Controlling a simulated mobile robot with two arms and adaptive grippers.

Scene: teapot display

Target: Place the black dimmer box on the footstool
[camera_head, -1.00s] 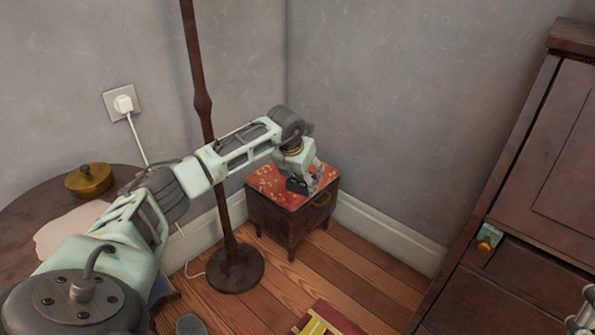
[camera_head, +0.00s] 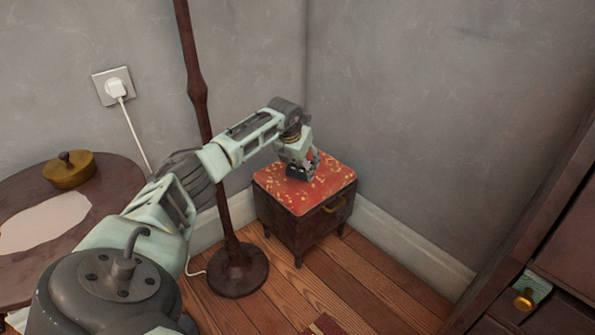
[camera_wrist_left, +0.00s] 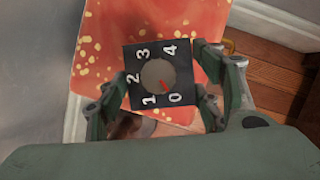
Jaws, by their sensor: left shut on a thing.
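The black dimmer box (camera_wrist_left: 157,86), with a round grey knob and white numbers, is between the fingers of my left gripper (camera_wrist_left: 163,92) in the left wrist view. The left gripper is shut on it. In the head view the left gripper (camera_head: 299,168) and the dark box (camera_head: 298,178) are over the red, gold-speckled top of the footstool (camera_head: 320,185). The box is at or just above the top; I cannot tell whether it touches. The footstool top also fills much of the left wrist view (camera_wrist_left: 100,60). My right gripper is not in view.
A round table (camera_head: 110,215) with a brass pot (camera_head: 68,172) stands at left. A lamp pole (camera_head: 228,225) rises beside my left arm. Walls close in behind the footstool. A dark cabinet (camera_head: 560,270) stands at right. The wooden floor before the footstool is mostly clear.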

